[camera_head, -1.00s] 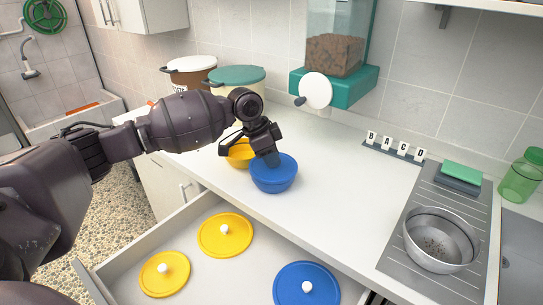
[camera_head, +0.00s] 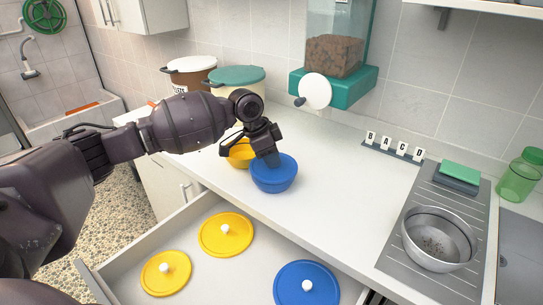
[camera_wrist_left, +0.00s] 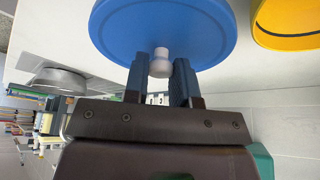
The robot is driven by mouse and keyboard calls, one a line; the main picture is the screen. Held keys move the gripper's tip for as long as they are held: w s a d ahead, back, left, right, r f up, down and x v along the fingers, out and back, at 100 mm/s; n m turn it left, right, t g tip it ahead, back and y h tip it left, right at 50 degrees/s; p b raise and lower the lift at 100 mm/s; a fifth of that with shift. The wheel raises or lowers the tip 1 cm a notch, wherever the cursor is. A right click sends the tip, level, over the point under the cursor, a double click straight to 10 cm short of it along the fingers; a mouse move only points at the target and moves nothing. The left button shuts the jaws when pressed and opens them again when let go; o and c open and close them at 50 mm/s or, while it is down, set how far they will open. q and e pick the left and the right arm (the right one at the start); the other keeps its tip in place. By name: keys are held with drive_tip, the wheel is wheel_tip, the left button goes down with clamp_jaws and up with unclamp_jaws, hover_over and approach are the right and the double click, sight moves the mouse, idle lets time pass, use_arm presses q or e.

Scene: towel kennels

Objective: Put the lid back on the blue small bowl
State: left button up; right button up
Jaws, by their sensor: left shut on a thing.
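The small blue bowl (camera_head: 274,182) stands on the white counter near its front edge. The blue lid (camera_wrist_left: 165,22) with a white knob (camera_wrist_left: 160,65) fills the top of the left wrist view. My left gripper (camera_head: 268,157) is shut on the lid's knob, one finger on each side of it. In the head view the gripper points down at the top of the bowl, and the lid is at rim height over it. I cannot tell whether the lid rests fully on the rim. My right gripper is not in view.
A yellow bowl (camera_head: 240,153) stands close behind the blue bowl, partly hidden by my gripper. The open drawer (camera_head: 215,273) holds two yellow lids (camera_head: 226,235) and a larger blue lid (camera_head: 307,288). A steel bowl (camera_head: 438,240) is at right; the counter between is clear.

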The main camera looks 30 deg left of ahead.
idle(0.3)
use_arm(q)
drive_tip(key=shift+f, duration=0.1)
idle(0.7)
drive_tip(key=shift+p, duration=0.3)
idle(0.8)
drive_tip(key=shift+f, duration=0.1)
drive_tip(key=o, duration=1)
drive_tip(key=shift+o, duration=0.3)
